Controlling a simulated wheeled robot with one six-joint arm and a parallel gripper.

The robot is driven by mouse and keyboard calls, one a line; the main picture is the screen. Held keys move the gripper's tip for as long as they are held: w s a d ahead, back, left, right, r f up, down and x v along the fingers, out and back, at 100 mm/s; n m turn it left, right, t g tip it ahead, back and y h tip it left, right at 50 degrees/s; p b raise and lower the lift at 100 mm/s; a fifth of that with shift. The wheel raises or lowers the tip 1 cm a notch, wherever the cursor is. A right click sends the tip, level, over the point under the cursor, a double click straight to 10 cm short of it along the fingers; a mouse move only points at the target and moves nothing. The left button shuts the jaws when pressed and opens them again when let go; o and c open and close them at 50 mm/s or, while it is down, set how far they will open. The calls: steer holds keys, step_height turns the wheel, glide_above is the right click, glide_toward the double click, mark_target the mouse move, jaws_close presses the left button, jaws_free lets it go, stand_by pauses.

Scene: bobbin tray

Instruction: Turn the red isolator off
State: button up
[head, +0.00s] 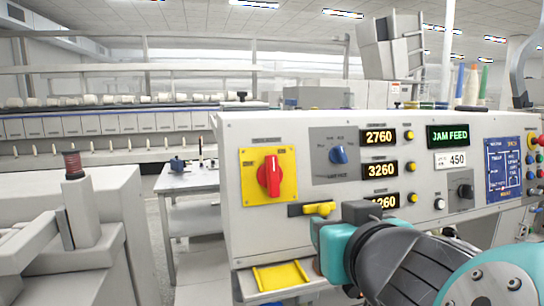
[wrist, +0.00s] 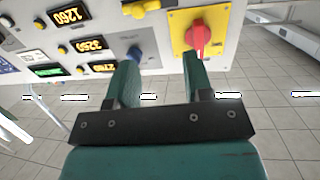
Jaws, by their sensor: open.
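The red isolator (head: 269,176) is a rotary knob on a square yellow plate (head: 286,160) at the left of the grey control panel. Its grip stands close to upright. In the wrist view, where the panel appears upside down, the red isolator (wrist: 198,38) shows at the upper right, just beyond the right finger's tip. My gripper (wrist: 158,68) is open with nothing between its teal fingers. In the head view my arm comes from the lower right, and the gripper is below and right of the knob. The fingertips are partly hidden there.
A blue knob (head: 339,155), amber displays (head: 380,137), a yellow latch (head: 320,209) and a green JAM FEED display (head: 449,137) share the panel. A yellow tray (head: 262,279) sits below. A grey machine with a dark red bobbin (head: 73,165) stands left.

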steer(key=s+a+r+n+t+y, duration=0.1)
steer(key=s+a+r+t+y, duration=0.1)
steer(key=a+r+t+y, duration=0.3)
steer(key=g+h+p, duration=0.2)
steer(key=p, duration=0.8)
glide_toward(273, 162)
steer(key=x, duration=0.9)
steer(key=shift+w+r, duration=0.2)
steer(key=shift+w, duration=0.1)
steer(key=shift+w+a+f, duration=0.2)
steer(key=shift+w, duration=0.2)
steer(key=shift+c, duration=0.2)
jaws_close()
